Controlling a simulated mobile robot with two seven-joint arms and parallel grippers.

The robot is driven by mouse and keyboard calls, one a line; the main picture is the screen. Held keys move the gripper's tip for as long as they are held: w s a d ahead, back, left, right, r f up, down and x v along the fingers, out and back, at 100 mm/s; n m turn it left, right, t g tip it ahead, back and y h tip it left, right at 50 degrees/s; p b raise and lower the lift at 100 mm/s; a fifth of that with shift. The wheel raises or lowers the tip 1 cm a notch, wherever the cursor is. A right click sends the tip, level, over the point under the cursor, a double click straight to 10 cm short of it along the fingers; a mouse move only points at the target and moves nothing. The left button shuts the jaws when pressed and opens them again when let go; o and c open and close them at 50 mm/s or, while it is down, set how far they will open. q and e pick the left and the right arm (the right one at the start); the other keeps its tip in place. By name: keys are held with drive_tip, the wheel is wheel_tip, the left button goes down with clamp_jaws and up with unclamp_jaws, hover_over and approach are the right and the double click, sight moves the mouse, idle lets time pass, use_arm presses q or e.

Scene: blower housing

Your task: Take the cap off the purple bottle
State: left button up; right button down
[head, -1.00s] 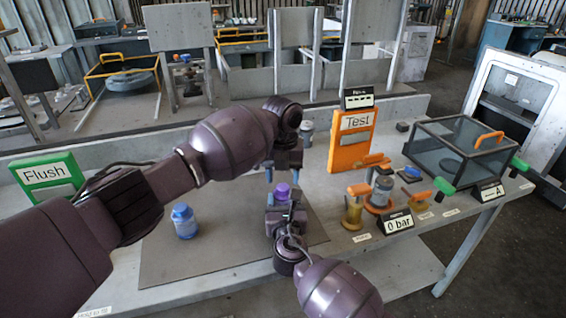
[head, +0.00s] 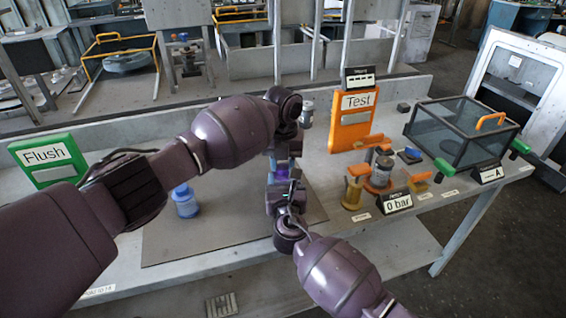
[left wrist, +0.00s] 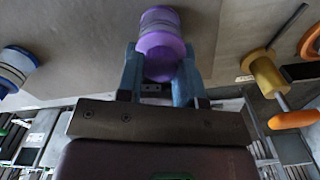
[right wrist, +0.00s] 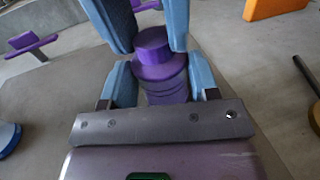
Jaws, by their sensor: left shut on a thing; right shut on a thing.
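The purple bottle (head: 281,174) stands between my two grippers over the grey mat, mostly hidden by them in the head view. My right gripper (right wrist: 160,88) is shut on the bottle's body (right wrist: 165,80). My left gripper (head: 283,163) reaches down from above, its blue fingers on both sides of the purple cap (right wrist: 153,44), shut on it. The cap sits at the top of the bottle in the right wrist view. In the left wrist view, purple (left wrist: 161,52) shows between the fingers of my left gripper (left wrist: 161,68).
A blue bottle (head: 185,201) stands on the mat (head: 220,235) to the left. A green Flush sign (head: 45,160), an orange Test sign (head: 353,118), yellow and orange valve parts (head: 354,190), a 0 bar display (head: 397,203) and a clear box (head: 462,130) stand on the bench.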

use_arm(q)
drive_tip(key=n, duration=0.3)
drive_tip(key=shift+n, duration=0.3)
drive_tip(key=n, duration=0.8)
drive_tip(key=shift+n, duration=0.3)
drive_tip(key=n, duration=0.4)
drive_tip(key=shift+r, duration=0.1)
drive_tip(key=n, duration=0.4)
drive_tip(key=shift+n, duration=0.3)
drive_tip(key=n, duration=0.8)
drive_tip(key=shift+n, duration=0.4)
drive_tip(key=n, duration=0.3)
